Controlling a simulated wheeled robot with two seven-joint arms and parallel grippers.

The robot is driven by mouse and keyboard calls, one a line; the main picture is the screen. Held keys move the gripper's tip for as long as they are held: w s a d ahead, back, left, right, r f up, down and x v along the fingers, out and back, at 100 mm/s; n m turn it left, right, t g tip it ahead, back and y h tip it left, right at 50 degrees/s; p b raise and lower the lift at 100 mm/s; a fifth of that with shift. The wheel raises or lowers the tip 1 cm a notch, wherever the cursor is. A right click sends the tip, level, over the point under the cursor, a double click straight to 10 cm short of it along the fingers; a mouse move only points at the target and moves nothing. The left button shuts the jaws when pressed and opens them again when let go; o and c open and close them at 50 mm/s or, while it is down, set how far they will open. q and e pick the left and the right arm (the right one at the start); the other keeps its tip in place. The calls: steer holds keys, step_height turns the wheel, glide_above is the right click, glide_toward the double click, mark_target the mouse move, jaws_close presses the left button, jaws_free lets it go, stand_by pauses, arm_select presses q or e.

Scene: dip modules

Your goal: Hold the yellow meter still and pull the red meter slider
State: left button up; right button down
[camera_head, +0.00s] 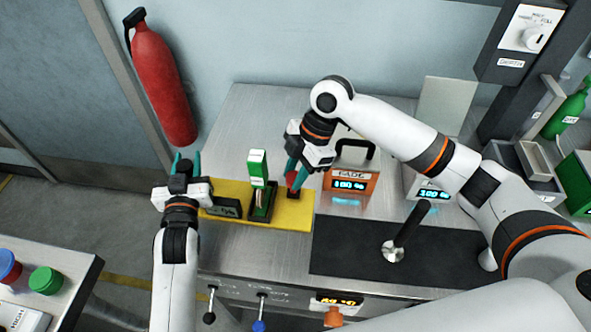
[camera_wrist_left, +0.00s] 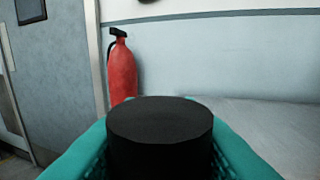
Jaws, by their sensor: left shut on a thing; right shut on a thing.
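The yellow meter (camera_head: 283,213) is a long yellow base lying on the metal bench, with a small dark display (camera_head: 224,207) and a green upright part (camera_head: 257,163) on it. My left gripper (camera_head: 187,162) is at its left end, shut on a round black post (camera_wrist_left: 160,125), which fills the left wrist view between the teal fingers. The red slider (camera_head: 292,181) stands near the meter's right end. My right gripper (camera_head: 297,170) reaches down from above with its fingers shut on the red slider, partly hiding it.
An orange meter box (camera_head: 350,184) with a lit display stands just right of the yellow meter. A black mat (camera_head: 350,250) with a black-handled lever (camera_head: 408,228) lies right and in front. Levers (camera_head: 262,312) hang on the bench front. A red extinguisher (camera_head: 160,80) is on the wall.

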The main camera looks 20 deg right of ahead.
steer(key=s, duration=0.1)
steer(key=s+a, duration=0.1)
steer(key=s, duration=0.1)
steer(key=s+a, duration=0.1)
steer(key=s, duration=0.1)
steer(key=shift+s+a, duration=0.15)
steer(key=shift+s, duration=0.1)
steer(key=c, duration=1.1)
jaws_free()
steer(key=shift+r, duration=0.1)
steer(key=v, duration=1.2)
steer(key=shift+w, duration=0.1)
